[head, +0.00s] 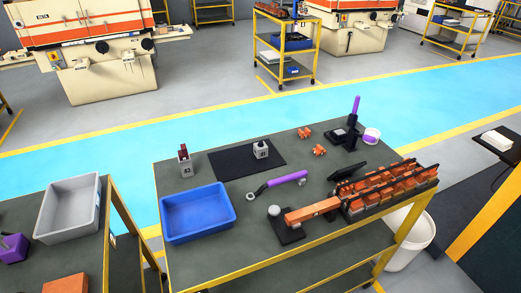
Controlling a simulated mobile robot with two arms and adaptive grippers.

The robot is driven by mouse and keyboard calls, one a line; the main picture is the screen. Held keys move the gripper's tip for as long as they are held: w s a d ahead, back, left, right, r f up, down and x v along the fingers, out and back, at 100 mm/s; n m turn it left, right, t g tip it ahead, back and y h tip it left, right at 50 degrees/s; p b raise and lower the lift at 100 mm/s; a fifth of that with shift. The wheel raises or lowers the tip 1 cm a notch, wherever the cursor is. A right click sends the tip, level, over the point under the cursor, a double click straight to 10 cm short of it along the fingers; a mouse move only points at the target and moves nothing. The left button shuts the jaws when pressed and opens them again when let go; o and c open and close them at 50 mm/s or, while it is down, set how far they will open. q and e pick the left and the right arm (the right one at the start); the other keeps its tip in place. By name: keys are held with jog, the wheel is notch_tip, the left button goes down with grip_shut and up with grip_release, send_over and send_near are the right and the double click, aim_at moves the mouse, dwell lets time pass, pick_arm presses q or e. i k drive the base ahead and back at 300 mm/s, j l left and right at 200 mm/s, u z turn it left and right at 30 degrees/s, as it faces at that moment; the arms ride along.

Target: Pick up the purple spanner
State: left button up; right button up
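The purple spanner (287,180) lies on the dark grey table top (240,238), near its middle. Its purple handle points right and slightly away, and its metal ring end points left toward the blue bin. Nothing touches or covers it. Neither of my grippers shows in the head view.
A blue bin (163,218) stands left of the spanner. A black mat (222,165) with a small grey block (261,150) lies behind it. A stand with an orange bar (313,211) and a rack of copper-coloured parts (345,208) are at right. A grey bin (43,228) sits on the left table.

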aim_at(301, 174)
jog(key=l+u, duration=0.85)
jog(key=l, duration=0.2)
jog(key=k+l+u, duration=0.15)
jog(key=l+u, duration=0.3)
